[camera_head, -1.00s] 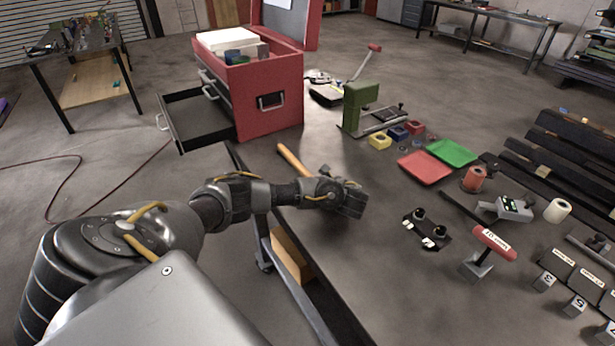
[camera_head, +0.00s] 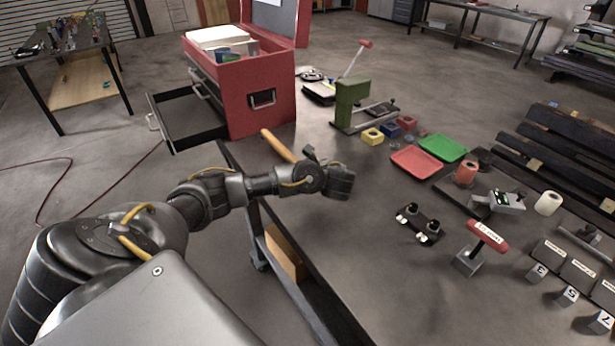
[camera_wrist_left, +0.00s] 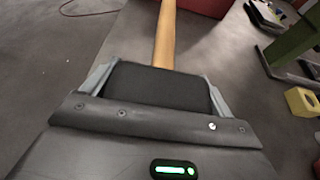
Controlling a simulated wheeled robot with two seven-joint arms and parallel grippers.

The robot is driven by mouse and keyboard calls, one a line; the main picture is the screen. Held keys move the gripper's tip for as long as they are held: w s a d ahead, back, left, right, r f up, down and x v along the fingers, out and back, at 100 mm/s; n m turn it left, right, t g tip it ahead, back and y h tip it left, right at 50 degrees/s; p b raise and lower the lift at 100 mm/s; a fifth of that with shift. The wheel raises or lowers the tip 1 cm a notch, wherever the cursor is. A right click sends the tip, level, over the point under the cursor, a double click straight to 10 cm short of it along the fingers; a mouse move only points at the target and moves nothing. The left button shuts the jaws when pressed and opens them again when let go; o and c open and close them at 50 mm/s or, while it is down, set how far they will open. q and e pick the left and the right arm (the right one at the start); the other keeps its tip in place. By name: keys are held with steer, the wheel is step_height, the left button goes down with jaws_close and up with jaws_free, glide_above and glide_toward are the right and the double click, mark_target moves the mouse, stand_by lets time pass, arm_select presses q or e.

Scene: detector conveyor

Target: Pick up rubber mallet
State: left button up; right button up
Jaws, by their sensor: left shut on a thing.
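The rubber mallet has a black head (camera_wrist_left: 158,86) and a light wooden handle (camera_head: 279,146). In the left wrist view the head sits between the two fingers of my left gripper (camera_wrist_left: 158,90), which is shut on it. The handle (camera_wrist_left: 165,35) points away from the gripper, towards the red tool chest. In the head view my left gripper (camera_head: 338,180) is over the dark bench, and it and my arm hide the mallet's head. My right gripper is in neither view.
A red tool chest (camera_head: 262,100) with an open drawer (camera_head: 188,125) stands at the bench's far end. The bench (camera_head: 330,235) is clear nearby.

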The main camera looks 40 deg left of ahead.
mark_target(286, 157)
arm_select(q)
steer(key=s+r, duration=0.1)
steer(key=s+a+r+p, duration=0.1)
steer(key=r, duration=0.1)
steer(key=a+r+p, duration=0.1)
steer(key=shift+s+a+r, duration=0.25)
steer(key=shift+s, duration=0.15)
steer(key=s+a+r, duration=0.3)
steer(key=s+a, duration=0.2)
steer(key=s, duration=0.1)
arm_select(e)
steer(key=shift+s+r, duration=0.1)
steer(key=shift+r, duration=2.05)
